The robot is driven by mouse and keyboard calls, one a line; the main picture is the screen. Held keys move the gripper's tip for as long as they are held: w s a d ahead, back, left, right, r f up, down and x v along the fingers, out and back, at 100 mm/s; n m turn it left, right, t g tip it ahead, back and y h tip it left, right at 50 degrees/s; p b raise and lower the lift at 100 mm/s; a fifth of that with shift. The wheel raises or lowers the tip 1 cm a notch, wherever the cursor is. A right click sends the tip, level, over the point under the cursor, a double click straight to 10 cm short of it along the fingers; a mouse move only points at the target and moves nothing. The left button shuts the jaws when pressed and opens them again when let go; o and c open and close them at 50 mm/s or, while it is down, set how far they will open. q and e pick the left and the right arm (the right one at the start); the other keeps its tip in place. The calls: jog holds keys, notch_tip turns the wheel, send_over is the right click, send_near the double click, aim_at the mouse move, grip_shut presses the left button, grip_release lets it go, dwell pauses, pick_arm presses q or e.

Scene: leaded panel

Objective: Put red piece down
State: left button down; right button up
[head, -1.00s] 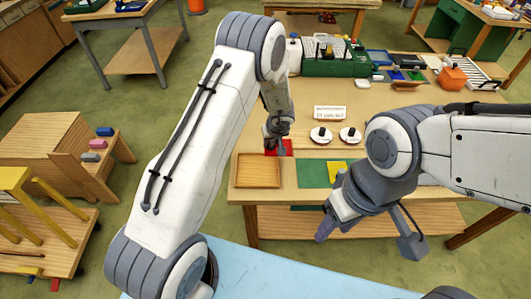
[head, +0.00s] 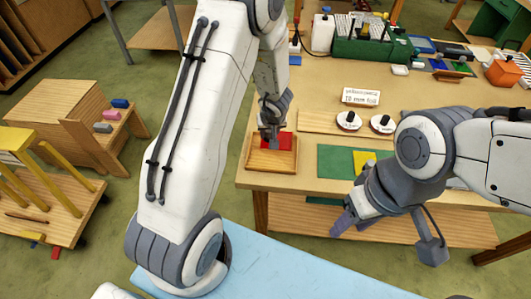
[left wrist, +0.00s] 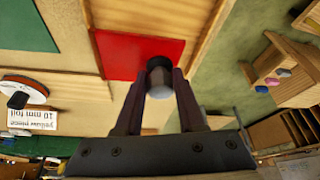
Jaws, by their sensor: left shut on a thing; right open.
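The flat red piece (head: 283,139) is at the far part of the shallow wooden tray (head: 254,164) on the table's near left corner. My left gripper (head: 270,132) is above it, shut on a dark grey, round knob (left wrist: 160,80) on the red piece (left wrist: 130,55). My right gripper (head: 354,222) is open and empty in front of the table's near edge.
A green sheet (head: 335,160) and a yellow piece (head: 362,157) lie right of the tray. Two white discs with dark knobs (head: 349,120) (head: 382,124) and a label card (head: 361,96) stand behind them. A green toolbox (head: 372,48) is at the back.

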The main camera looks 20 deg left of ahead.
aim_at(265, 143)
pick_arm(q)
jog(key=shift+s+a+f+b, duration=0.5)
jog(key=shift+s+a+f, duration=0.05)
jog(key=shift+s, duration=0.05)
jog(key=shift+f+b, duration=1.8)
jog(key=shift+f, duration=0.3)
jog(key=c, duration=0.5)
grip_release()
jog(key=shift+r, duration=0.1)
pick_arm(e)
notch_tip(265, 143, down, 6)
jog(key=shift+r, duration=0.25)
